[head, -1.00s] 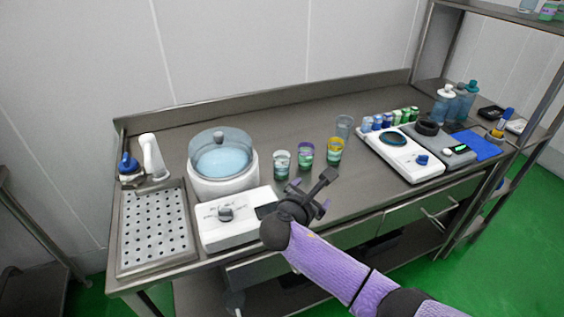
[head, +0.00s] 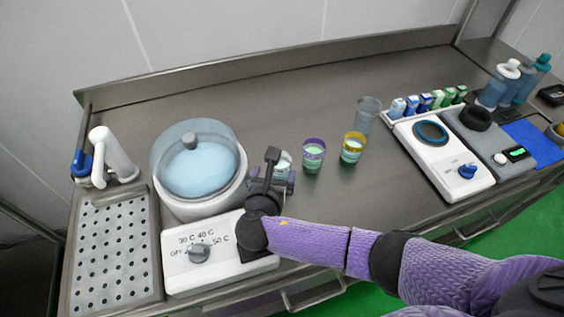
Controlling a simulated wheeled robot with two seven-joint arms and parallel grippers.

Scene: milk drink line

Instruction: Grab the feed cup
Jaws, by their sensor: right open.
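Three small cups with pale green contents stand in a row on the steel counter. The left cup (head: 284,160) is partly hidden behind my right gripper (head: 272,178). The purple-rimmed cup (head: 313,156) stands to its right, and the yellow-rimmed cup (head: 352,148) further right. An empty clear cup (head: 367,112) stands behind them. I cannot tell which one is the feed cup. My right gripper is open, with its fingers at the left cup in the picture; whether they touch it is unclear. My left gripper is out of view.
A white water bath (head: 201,185) with a clear lid and dial box stands left of the cups. A perforated drain tray (head: 115,250) and tap (head: 108,157) are at the far left. A white hotplate device (head: 442,160) and several small cartons stand right.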

